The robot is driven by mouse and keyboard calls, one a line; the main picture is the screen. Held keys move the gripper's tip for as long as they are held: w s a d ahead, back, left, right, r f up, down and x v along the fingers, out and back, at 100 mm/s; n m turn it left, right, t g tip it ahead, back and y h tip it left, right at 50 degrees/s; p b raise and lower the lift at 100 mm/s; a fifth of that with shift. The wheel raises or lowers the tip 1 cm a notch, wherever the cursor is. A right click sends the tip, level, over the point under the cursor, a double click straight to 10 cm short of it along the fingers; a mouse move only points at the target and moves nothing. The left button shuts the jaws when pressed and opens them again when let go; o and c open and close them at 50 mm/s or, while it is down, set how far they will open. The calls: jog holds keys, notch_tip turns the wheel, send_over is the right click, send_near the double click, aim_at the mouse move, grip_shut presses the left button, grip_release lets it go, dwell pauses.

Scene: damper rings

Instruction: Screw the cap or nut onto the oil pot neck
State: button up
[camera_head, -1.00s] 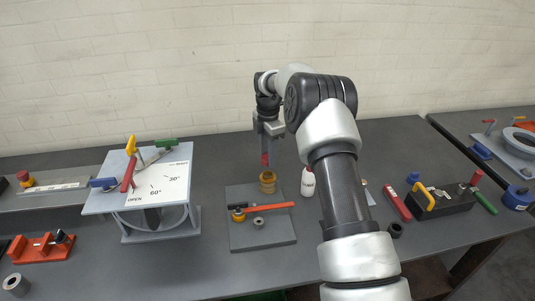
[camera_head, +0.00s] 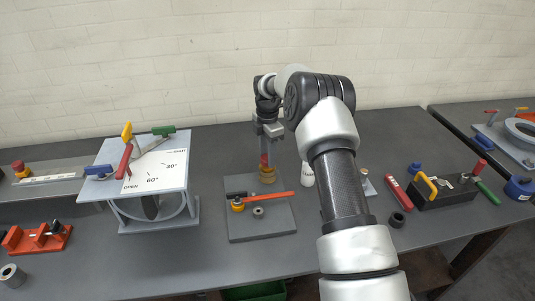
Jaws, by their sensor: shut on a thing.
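The oil pot (camera_head: 267,177) is a small brass-coloured cylinder at the back of a grey base plate (camera_head: 262,228). My gripper (camera_head: 265,153) points down right above it, shut on a small red cap (camera_head: 264,161). The cap is at the top of the pot, with little or no gap between them. The picture is too small to tell whether the cap touches the neck or sits on it. The neck itself is hidden.
On the plate lie an orange-handled tool (camera_head: 268,196), a brass fitting (camera_head: 237,206) and a grey ring (camera_head: 258,212). A white bottle (camera_head: 307,174) stands close right of my gripper. A dial stand (camera_head: 150,185) is at left. A black block with coloured handles (camera_head: 445,193) is at right.

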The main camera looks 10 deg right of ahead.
jog(key=shift+f+b, duration=0.45)
jog(key=shift+f, duration=0.4)
dwell(0.6)
jog(key=m, duration=0.6)
jog(key=shift+b, duration=0.3)
jog(key=m, duration=1)
jog(key=shift+m, duration=0.4)
jog(key=m, duration=0.3)
jog(key=shift+m, duration=0.3)
jog(key=m, duration=0.7)
jog(key=o, duration=1.2)
jog(key=shift+o, duration=0.2)
